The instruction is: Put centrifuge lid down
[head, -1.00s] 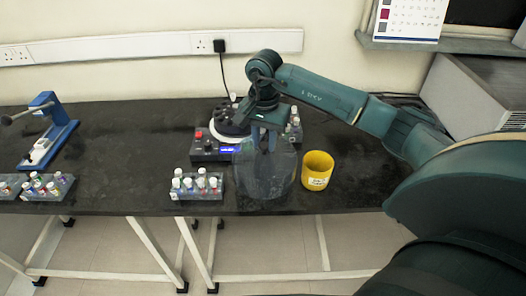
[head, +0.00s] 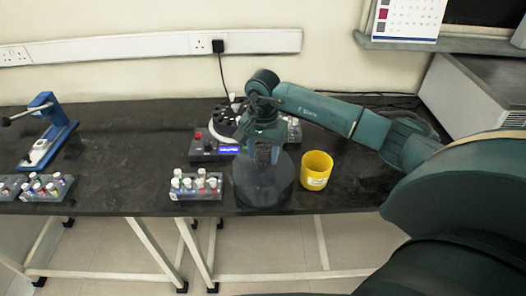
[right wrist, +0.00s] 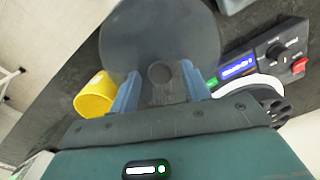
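The centrifuge lid (head: 262,190), a smoky see-through round cover, stands on the black bench in front of the centrifuge (head: 213,148). My right gripper (head: 266,160) is directly over the lid, pointing down. In the right wrist view the lid (right wrist: 165,25) fills the top middle, with its round dark knob (right wrist: 160,73) between the two blue fingers (right wrist: 160,80). The fingers are spread, with a gap visible on each side of the knob. The centrifuge's rotor is uncovered. My left gripper is not in view.
A yellow cup (head: 316,170) stands close to the right of the lid. A tube rack (head: 196,187) stands to its left, another rack (head: 294,130) behind. A blue press-like device (head: 47,135) and more racks are at far left. The bench's front edge is close to the lid.

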